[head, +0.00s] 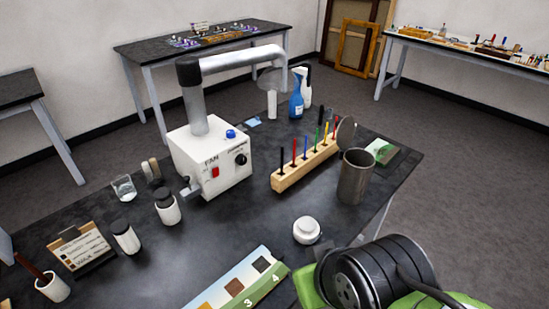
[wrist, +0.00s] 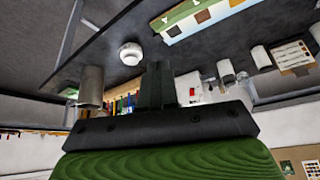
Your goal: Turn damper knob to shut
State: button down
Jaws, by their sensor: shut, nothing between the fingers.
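The damper knob (head: 241,159) is a small black round knob on the right part of the front of the white fan box (head: 187,153). A small label above it is too small to read, and I cannot tell its setting for sure. A red switch (head: 215,172) sits left of the knob under the word FAN. In the wrist view, which looks upside down, my gripper (wrist: 157,70) is shut and empty, its dark fingers together. The fan box (wrist: 186,84) shows partly behind them; the knob is hidden there. My gripper is apart from the box.
A blue button (head: 230,134) and a grey duct (head: 194,108) top the box. On the table stand a wooden rack (head: 304,165) with coloured tools, a metal cup (head: 355,178), a white round jar (head: 306,230) and a swatch board (head: 236,285). Dark table before the box is mostly clear.

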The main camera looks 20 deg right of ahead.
aim_at(241, 160)
jog(key=l+u, duration=0.15)
jog(key=u, duration=0.3)
jog(key=k+l+u, duration=0.15)
jog(key=u, duration=0.3)
jog(key=l+u, duration=0.1)
jog(key=u, duration=0.35)
jog(key=k+j, duration=0.05)
